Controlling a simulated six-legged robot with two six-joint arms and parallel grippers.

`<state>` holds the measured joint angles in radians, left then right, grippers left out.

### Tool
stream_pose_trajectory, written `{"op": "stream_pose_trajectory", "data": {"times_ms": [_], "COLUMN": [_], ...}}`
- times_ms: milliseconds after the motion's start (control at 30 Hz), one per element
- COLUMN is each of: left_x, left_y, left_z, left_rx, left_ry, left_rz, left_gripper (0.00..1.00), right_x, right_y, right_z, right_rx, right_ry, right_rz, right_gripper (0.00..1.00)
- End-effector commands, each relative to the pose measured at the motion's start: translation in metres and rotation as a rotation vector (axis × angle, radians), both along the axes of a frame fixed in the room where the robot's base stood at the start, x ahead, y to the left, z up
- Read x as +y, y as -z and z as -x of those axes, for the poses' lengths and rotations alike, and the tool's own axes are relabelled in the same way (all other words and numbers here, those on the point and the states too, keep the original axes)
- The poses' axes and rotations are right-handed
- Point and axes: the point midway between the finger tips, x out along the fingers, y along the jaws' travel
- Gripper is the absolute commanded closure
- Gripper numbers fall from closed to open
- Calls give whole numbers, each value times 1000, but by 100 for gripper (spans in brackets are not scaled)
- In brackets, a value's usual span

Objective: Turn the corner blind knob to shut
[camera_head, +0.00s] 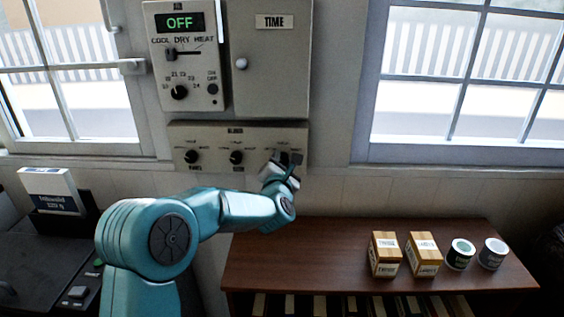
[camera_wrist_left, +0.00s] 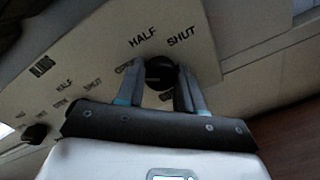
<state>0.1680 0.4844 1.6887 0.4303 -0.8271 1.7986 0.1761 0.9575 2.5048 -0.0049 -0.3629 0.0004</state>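The blinds panel (camera_head: 215,139) is a beige box on the wall with a row of dark knobs. My left gripper (camera_head: 286,160) is at its right-hand knob and mostly hides it in the head view. In the left wrist view the dark round corner blind knob (camera_wrist_left: 160,73) sits between the fingertips of my left gripper (camera_wrist_left: 161,77), filling the gap, with both fingers against its sides. HALF and SHUT are printed above and right of it; the labels at its left and below are partly covered. Its pointer direction cannot be made out. My right gripper is not in view.
Two other blind knobs, the left (camera_head: 192,156) and the middle (camera_head: 237,157), are on the same panel. Above are a thermostat panel (camera_head: 207,82) reading OFF and a TIME cabinet (camera_head: 283,75). A brown shelf (camera_head: 320,260) below bears boxes (camera_head: 384,254) and cans (camera_head: 460,254) at right.

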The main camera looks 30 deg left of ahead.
Motion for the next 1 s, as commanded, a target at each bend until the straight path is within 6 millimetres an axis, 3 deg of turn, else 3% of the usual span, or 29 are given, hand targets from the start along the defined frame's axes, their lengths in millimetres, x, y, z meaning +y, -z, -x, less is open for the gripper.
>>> {"op": "stream_pose_trajectory", "data": {"times_ms": [33,100,567,1000], "left_x": [0,0,-1,-1], "left_y": [0,0,2,0], "left_z": [0,0,0,0], "left_rx": [0,0,54,254], "left_ry": [0,0,2,1], "left_rz": [0,0,-90,-420], "left_gripper": [81,95,95,95], "right_x": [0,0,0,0], "right_y": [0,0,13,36], "right_z": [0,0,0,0], "right_rx": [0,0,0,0], "right_ry": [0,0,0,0], "right_rz": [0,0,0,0], "right_gripper": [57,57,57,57]}}
